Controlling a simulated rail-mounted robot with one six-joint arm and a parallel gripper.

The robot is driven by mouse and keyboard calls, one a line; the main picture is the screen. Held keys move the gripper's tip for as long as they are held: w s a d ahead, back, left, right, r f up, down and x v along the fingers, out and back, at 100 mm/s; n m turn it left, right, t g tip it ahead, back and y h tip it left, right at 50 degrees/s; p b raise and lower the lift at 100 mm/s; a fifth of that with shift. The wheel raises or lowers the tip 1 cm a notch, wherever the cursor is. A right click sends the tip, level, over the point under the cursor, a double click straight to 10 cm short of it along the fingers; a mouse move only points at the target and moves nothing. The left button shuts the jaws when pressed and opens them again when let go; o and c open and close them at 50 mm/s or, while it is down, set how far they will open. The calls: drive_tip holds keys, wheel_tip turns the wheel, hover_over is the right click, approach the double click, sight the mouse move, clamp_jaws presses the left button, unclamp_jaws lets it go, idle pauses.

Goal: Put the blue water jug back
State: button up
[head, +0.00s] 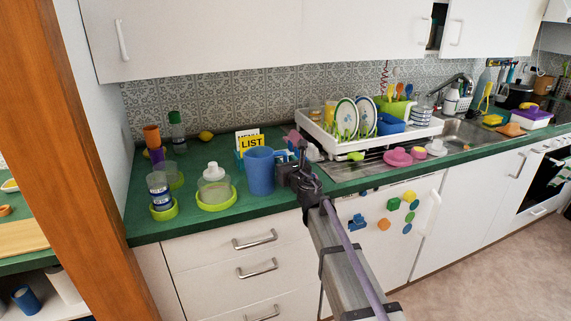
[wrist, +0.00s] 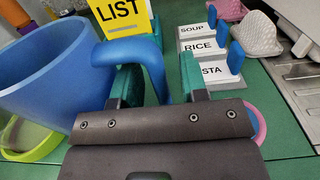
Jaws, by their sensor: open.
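The blue water jug (head: 260,171) stands upright on the green counter, right of a jar with a white lid. In the wrist view the jug (wrist: 45,65) fills the left side, with its curved handle (wrist: 155,52) on its right. My gripper (head: 292,168) is beside the jug's right side. In the wrist view my gripper (wrist: 158,80) is open, with one teal-padded finger on each side of the handle. I cannot tell whether either finger touches it. The lower part of the handle is hidden by the gripper.
The yellow LIST card (head: 252,142) stands just behind the jug. Label cards such as RICE (wrist: 200,46) are close to the right finger. A jar (head: 213,184) on a green saucer stands left of the jug. A white dish rack (head: 372,143) stands to the right.

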drive_tip(key=shift+r, duration=0.3)
drive_tip(key=v, duration=1.2)
drive_tip(key=s+d+f+m+g+h, duration=0.1)
drive_tip(key=s+d+f+m+h, duration=0.1)
drive_tip(key=d+m+h, duration=0.55)
drive_tip(key=s+d+f+m+h, duration=0.2)
drive_tip(key=d+m+h, duration=0.2)
drive_tip(key=d+m, duration=0.65)
drive_tip(key=s+d+f+m+g+h, duration=0.1)
drive_tip(key=s+d+f+m+g, duration=0.1)
drive_tip(key=s+f+m+g, duration=0.65)
drive_tip(key=s+a+f+m+g+y, duration=0.2)
drive_tip(key=s+m+g, duration=0.1)
drive_tip(key=s+m, duration=0.4)
drive_tip(key=s+a+f+m+g+y, duration=0.2)
drive_tip(key=s+f+m+g+y, duration=0.15)
drive_tip(key=s+m, duration=0.4)
wheel_tip(320, 180, up, 12)
drive_tip(key=w+p, duration=0.1)
drive_tip(key=p, duration=1)
drive_tip(key=shift+d+h+p, duration=0.2)
drive_tip(key=shift+h+p, duration=0.1)
drive_tip(key=shift+p, duration=0.05)
